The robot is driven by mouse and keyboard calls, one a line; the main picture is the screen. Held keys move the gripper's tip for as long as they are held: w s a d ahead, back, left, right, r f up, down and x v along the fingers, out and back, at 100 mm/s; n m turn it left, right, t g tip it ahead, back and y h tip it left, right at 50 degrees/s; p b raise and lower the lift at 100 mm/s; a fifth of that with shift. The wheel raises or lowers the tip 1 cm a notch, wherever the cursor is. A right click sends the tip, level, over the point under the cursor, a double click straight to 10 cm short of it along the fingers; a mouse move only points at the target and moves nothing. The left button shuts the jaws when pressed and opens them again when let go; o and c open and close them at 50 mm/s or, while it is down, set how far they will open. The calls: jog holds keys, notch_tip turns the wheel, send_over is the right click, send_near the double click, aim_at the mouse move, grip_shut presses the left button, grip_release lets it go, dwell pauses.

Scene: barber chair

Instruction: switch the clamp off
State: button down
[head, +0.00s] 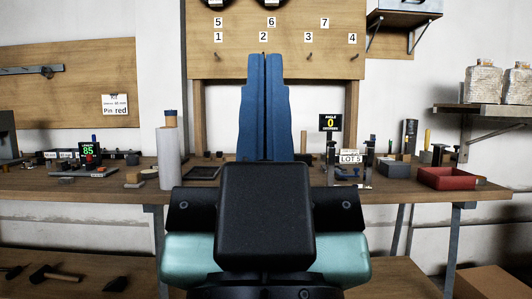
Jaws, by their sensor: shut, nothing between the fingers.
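My gripper (264,58) is in the middle of the head view, its two blue fingers pointing up and pressed together with nothing between them. It is in front of the workbench (330,192) and hides the middle of it. I cannot tell for sure which item is the clamp. Right of my gripper stands a clear and dark fixture (364,172) with a "LOT 5" label. No switch is clear at this size.
A pale cylinder (171,158) stands left of my gripper. An "ANGLE 0" display (330,123) stands behind the bench's right half. A red tray (448,178) is at the right end. A numbered pegboard (230,38) is on the wall. A hammer (58,272) lies on the lower shelf.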

notch_tip(320, 180, up, 44)
jog(key=p, duration=4.2)
jog(key=shift+r, duration=0.25)
jog(key=shift+w, duration=0.1)
